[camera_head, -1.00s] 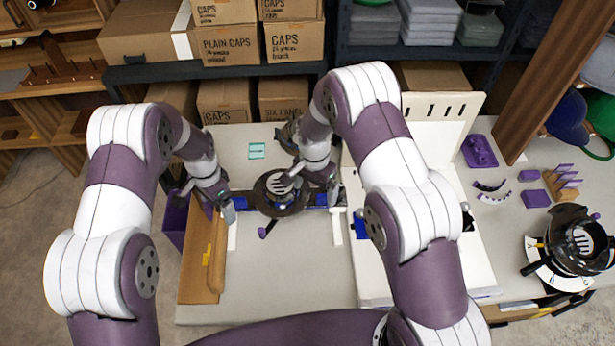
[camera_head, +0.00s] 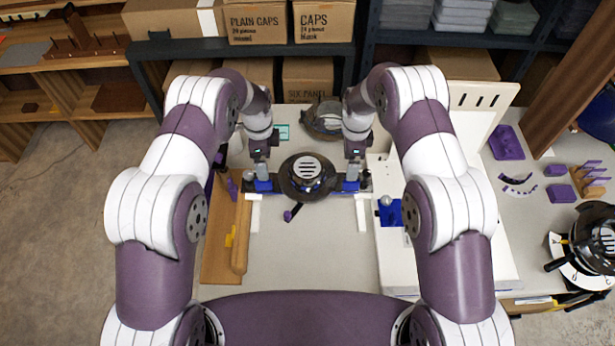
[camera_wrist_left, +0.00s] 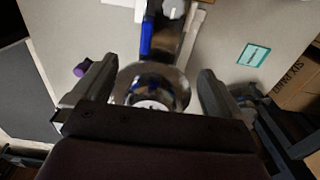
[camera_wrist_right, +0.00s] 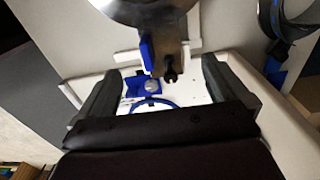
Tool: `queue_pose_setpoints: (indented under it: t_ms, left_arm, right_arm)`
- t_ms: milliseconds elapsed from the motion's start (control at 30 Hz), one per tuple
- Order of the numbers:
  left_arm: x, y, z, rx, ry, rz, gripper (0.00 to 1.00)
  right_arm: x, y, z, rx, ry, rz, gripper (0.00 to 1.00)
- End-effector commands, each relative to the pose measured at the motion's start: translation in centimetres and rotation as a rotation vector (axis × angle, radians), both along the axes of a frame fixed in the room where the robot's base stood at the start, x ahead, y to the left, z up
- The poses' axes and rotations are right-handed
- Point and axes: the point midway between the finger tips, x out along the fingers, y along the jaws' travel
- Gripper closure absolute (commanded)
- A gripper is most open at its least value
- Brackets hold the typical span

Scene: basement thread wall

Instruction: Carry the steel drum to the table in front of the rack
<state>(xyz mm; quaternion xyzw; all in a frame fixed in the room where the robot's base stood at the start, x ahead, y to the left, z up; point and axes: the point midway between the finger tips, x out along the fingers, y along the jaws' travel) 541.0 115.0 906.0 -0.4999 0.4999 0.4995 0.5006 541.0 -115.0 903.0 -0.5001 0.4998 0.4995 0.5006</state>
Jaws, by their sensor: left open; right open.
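A round, dark, shiny drum (camera_head: 308,192) with a slotted light top sits in the middle of the grey table (camera_head: 310,262). Short bars with blue parts stick out on its left and right. My left gripper (camera_head: 263,184) is over the left bar, open; in the left wrist view the drum (camera_wrist_left: 152,92) shows beyond the open fingers (camera_wrist_left: 150,82). Contact cannot be told.
A brown board with a wooden roll (camera_head: 241,235) lies left of the drum. A white panel with a blue fitting (camera_head: 390,211) lies right. A dark bowl-like object (camera_head: 323,120) stands behind the drum. Shelves with cardboard boxes (camera_head: 325,20) stand at the back. A black round device (camera_head: 592,238) is far right.

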Motion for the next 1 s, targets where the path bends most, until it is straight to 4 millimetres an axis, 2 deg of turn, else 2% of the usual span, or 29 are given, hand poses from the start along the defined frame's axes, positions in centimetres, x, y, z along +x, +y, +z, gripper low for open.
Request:
queue_pose_setpoints:
  t_ms: [300,500,700,967,1000]
  left_arm:
    - [0.0,0.0,-6.4,0.0,0.001,0.001,0.0]
    - [0.0,0.0,-9.2,0.0,0.0,0.001,0.0]
    - [0.1,0.0,-10.3,0.0,-0.001,0.001,0.0]
    - [0.1,0.0,-10.4,0.0,-0.001,0.001,0.0]
    - [0.1,0.0,-10.4,0.0,-0.001,0.001,0.13]
  right_arm:
    - [0.0,0.0,-6.4,0.0,0.002,0.001,0.0]
    - [0.0,0.0,-9.2,0.0,0.0,0.001,0.0]
    - [0.0,0.0,-10.4,0.0,0.0,0.001,0.0]
    - [0.0,0.0,-10.4,0.0,0.0,0.001,0.0]
    - [0.0,0.0,-10.4,0.0,0.0,0.001,0.13]
